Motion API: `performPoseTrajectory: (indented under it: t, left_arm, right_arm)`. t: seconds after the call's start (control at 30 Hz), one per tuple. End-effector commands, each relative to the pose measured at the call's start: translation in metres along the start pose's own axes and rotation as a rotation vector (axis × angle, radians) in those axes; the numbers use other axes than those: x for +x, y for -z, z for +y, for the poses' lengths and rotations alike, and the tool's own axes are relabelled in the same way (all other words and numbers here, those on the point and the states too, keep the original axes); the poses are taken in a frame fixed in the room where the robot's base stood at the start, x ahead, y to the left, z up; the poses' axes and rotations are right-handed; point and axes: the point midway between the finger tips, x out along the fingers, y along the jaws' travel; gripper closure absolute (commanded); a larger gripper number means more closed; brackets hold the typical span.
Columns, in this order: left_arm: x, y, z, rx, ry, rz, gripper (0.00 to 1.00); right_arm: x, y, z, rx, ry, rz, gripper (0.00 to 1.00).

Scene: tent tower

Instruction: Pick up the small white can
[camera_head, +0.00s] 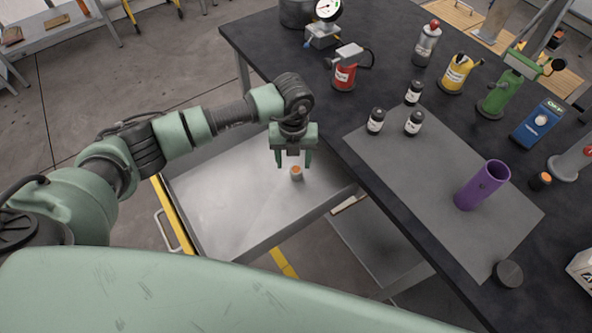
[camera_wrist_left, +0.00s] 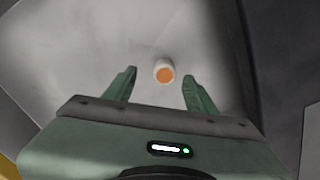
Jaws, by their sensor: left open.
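A small white can (camera_head: 296,174) with an orange top stands in the grey metal tray (camera_head: 215,205), near its right side. In the left wrist view the can (camera_wrist_left: 164,71) shows between and a little beyond the fingertips, with its orange end facing the camera. My left gripper (camera_head: 293,163) is open, pointing down just above the can, its fingers apart and not visibly touching it. My right gripper is not in view.
The dark table (camera_head: 380,70) borders the tray on the right. On its grey mat (camera_head: 430,180) stand a purple tube (camera_head: 482,186) and several small black-and-white bottles. A red canister (camera_head: 344,76), yellow and green items stand farther back. The rest of the tray is empty.

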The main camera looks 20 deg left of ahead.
Motion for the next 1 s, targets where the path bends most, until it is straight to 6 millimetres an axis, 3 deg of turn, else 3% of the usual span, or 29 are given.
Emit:
performPoseTrajectory:
  t: [0.3,0.57,0.6,0.8,1.0]
  left_arm:
    - [0.042,0.0,-0.007,-0.001,0.001,0.002,0.44]
    - [0.047,-0.001,-0.007,0.001,0.003,-0.001,0.44]
    - [0.047,-0.001,-0.007,0.001,0.003,-0.001,0.47]
    - [0.047,-0.001,-0.007,0.0,0.003,0.0,1.0]
    - [0.046,-0.001,-0.007,0.0,0.003,-0.001,1.0]
  right_arm:
    - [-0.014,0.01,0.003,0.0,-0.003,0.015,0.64]
    - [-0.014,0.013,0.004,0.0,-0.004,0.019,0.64]
    - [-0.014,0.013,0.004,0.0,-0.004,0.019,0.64]
    - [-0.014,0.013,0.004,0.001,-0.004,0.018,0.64]
    - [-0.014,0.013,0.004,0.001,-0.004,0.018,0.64]
